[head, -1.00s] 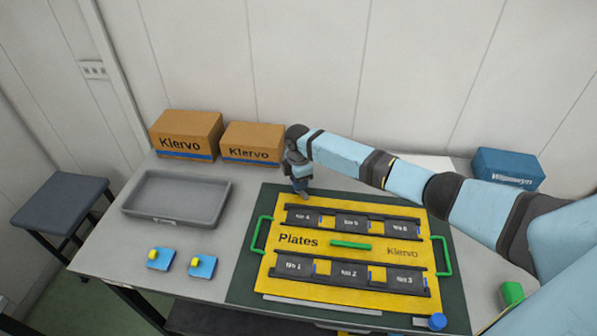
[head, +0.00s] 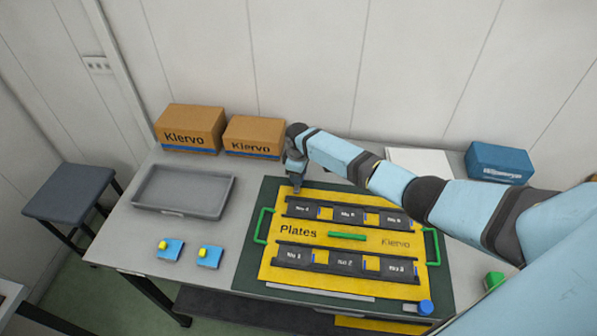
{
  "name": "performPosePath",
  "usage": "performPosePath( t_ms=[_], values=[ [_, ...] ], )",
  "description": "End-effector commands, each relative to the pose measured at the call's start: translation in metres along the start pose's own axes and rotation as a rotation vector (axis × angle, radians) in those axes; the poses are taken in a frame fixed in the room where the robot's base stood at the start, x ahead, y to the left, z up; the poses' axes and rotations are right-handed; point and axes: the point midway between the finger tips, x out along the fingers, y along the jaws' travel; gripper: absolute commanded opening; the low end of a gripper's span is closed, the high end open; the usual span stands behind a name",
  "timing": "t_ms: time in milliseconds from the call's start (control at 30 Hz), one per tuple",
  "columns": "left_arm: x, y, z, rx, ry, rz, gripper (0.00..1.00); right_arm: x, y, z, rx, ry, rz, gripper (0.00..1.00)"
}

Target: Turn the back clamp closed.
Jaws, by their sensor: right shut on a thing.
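The yellow plate holder (head: 284,244) lies on the dark green mat (head: 244,270), with black trays carrying numbered plates. My right gripper (head: 296,187) points down at the back left corner of the holder, shut on the back clamp. The clamp itself is almost wholly hidden by the gripper, so its turn angle cannot be told. A front clamp with a blue knob (head: 425,307) stands at the front right corner of the mat. My left gripper is not in view.
A grey tray (head: 184,209) and two blue pieces with yellow knobs (head: 171,250) lie left of the mat. Two cardboard boxes (head: 191,128) stand at the back left, a blue box (head: 499,162) at the back right. My right arm spans the table's back right.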

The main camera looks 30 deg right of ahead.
Motion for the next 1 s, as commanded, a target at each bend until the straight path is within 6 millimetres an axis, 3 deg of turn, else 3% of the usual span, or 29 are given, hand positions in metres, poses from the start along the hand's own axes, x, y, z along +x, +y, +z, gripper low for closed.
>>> performPosePath(
  t_ms=[500,533,633,1000],
  values=[
    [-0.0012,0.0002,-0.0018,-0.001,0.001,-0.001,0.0,-0.0005,0.0008,0.0001,0.02,0.0,0.001,0.12],
    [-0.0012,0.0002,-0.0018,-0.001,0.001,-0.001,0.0,-0.0006,0.0008,0.0,0.02,0.001,0.001,0.4],
    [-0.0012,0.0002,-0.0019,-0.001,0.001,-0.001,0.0,-0.0005,0.0007,0.0,0.02,0.001,0.001,0.61],
    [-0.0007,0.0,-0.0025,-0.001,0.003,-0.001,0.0,-0.006,0.0005,-0.0003,0.018,0.001,0.001,0.61]
  ],
)
